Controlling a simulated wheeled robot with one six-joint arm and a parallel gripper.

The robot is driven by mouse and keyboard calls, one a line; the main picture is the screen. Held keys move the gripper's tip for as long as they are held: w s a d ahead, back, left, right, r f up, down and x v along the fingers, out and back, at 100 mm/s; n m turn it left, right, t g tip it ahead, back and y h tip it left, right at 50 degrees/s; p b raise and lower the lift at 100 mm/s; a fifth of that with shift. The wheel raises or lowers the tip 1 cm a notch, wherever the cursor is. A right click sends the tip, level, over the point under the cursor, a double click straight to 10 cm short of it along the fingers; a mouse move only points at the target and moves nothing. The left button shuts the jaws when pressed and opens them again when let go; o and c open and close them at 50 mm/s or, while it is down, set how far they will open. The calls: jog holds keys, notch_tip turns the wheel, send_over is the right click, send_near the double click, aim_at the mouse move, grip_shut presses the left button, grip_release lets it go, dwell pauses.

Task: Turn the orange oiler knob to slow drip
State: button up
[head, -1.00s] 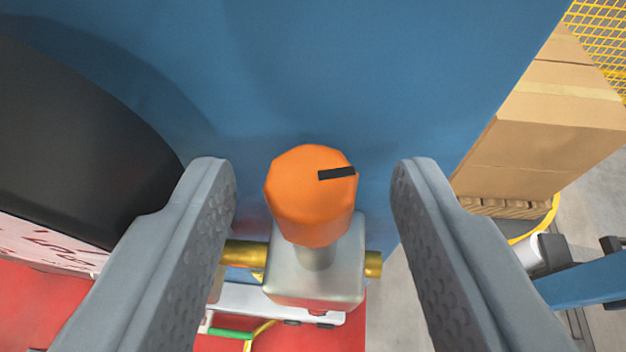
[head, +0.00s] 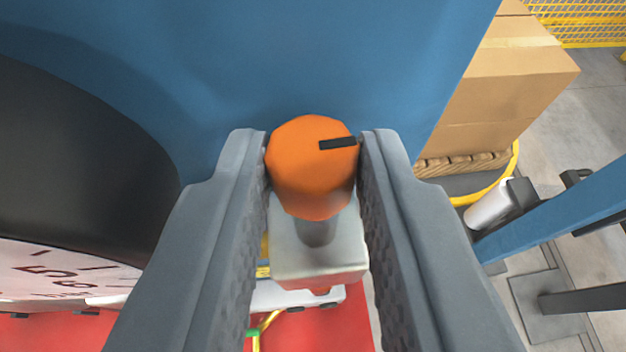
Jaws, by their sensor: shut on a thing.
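The orange oiler knob (head: 304,175) is at the middle of the head view, faceted, with a black pointer mark (head: 337,144) on its top pointing right. It sits on a metal stem above a pale metal block (head: 318,250). My gripper (head: 312,158) is shut on the knob, with one grey finger against its left side and one against its right. The fingers hide parts of the block's sides and the brass pipe there.
A large blue panel (head: 330,60) stands right behind the knob. A black round rim with a white dial (head: 60,275) is at left. Cardboard boxes (head: 510,80) on a pallet, a blue beam (head: 560,210) and yellow mesh (head: 590,22) are at right. Red surface (head: 335,325) lies below.

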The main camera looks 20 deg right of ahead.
jog(key=shift+f+m, duration=0.1)
jog(key=shift+m, duration=0.2)
jog(key=o, duration=1)
